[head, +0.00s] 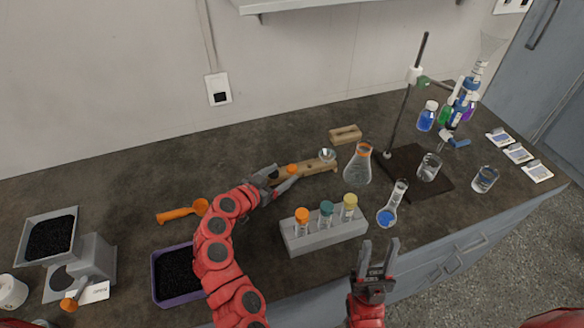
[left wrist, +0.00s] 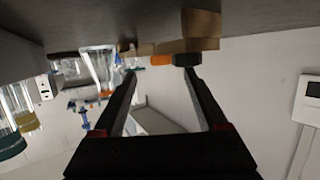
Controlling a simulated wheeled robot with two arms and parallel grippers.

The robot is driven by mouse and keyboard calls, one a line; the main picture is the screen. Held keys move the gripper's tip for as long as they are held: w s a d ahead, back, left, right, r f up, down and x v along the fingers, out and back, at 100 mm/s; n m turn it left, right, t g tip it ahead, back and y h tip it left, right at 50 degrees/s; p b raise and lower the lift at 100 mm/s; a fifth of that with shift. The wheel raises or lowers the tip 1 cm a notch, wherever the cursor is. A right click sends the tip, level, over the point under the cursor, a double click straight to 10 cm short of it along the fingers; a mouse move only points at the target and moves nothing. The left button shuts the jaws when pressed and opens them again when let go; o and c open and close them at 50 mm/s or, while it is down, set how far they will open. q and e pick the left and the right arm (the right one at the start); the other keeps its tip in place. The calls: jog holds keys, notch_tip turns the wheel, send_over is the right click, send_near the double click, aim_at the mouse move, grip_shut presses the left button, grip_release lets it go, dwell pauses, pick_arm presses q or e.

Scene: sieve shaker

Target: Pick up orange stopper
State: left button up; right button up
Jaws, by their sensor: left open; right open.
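A small orange stopper (head: 292,169) sits on the long wooden block (head: 316,167) on the bench. It also shows as an orange piece (left wrist: 161,60) in the left wrist view, near the fingertips. My left gripper (head: 284,178) is open, with its fingertips close around or beside the stopper; contact cannot be told. In the left wrist view the open fingers (left wrist: 160,72) lie either side of the orange piece, with nothing clearly gripped. My right gripper (head: 380,243) is open and empty at the front, right of the tube rack.
A grey rack (head: 325,236) with orange, teal and yellow capped tubes stands in front of my left gripper. An orange-ringed flask (head: 357,168) stands to the right, by the clamp stand (head: 407,95). An orange scoop (head: 182,212) and purple tray (head: 157,277) lie left.

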aim_at(289, 171)
pick_arm(q)
jog(key=p+x, duration=0.1)
jog(key=x, duration=0.2)
jog(key=shift+w+d, duration=0.15)
jog(key=shift+w+d+f+p, duration=0.2)
jog(key=shift+w+f+p, duration=0.1)
jog(key=shift+f, duration=0.05)
jog(key=shift+c, duration=0.2)
jog(key=shift+f, duration=0.1)
grip_shut()
